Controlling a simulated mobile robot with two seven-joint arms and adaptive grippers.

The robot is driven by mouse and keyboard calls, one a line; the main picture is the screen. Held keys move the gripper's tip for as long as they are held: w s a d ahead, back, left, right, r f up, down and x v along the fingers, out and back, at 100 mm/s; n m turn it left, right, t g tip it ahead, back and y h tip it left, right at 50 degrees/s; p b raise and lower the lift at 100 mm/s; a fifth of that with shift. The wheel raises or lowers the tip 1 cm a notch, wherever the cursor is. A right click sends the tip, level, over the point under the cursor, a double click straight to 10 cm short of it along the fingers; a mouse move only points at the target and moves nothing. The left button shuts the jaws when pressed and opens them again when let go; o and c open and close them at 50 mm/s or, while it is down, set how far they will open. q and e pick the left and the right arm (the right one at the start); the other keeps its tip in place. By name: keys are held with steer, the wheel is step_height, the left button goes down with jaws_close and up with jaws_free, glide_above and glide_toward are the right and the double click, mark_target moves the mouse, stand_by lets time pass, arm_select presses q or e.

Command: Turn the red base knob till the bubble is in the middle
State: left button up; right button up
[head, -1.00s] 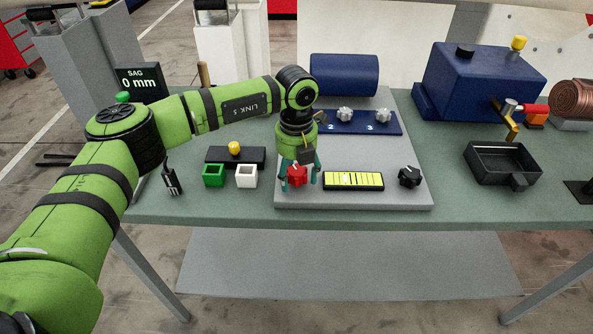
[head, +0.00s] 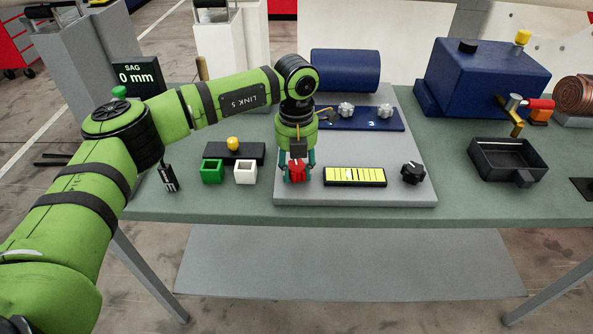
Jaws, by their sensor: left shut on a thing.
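The red base knob (head: 297,171) sits at the front left of the grey base plate (head: 400,140). My left gripper (head: 297,177) points down over it, its teal fingers shut on the knob's two sides. The fingers and wrist hide part of the knob. To its right is the yellow level (head: 355,177) in a black frame, marked with dark lines. The bubble is too small to place surely. A black knob (head: 413,172) with a white mark sits at the plate's front right. My right gripper is not in view.
A blue cylinder (head: 345,70) and a blue strip with two silver knobs (head: 385,111) stand behind. Green (head: 212,171) and white (head: 245,172) boxes are to the left. A black tray (head: 510,160) is to the right. A sign (head: 138,75) reads SAG 0 mm.

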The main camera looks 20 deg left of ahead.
arm_select(q)
steer(key=m+b, duration=0.1)
steer(key=m, duration=0.2)
steer(key=f+m+b, duration=0.1)
steer(key=m+b, duration=0.1)
steer(key=shift+s+m, duration=0.2)
steer(key=shift+m, duration=0.2)
steer(key=m+b, duration=0.1)
steer(key=m, duration=0.1)
steer(key=shift+r+m, duration=0.1)
steer(key=shift+m, duration=0.2)
steer(key=shift+a+m+b, duration=0.1)
steer(key=shift+m+b, duration=0.25)
steer(key=shift+m, duration=1.25)
steer(key=shift+r, duration=0.1)
steer(key=o, duration=1.1)
steer(key=shift+c, duration=0.2)
steer(key=shift+o, duration=0.4)
steer(key=shift+a+r, duration=0.1)
steer(key=shift+a, duration=0.05)
steer(key=shift+w+r, duration=0.1)
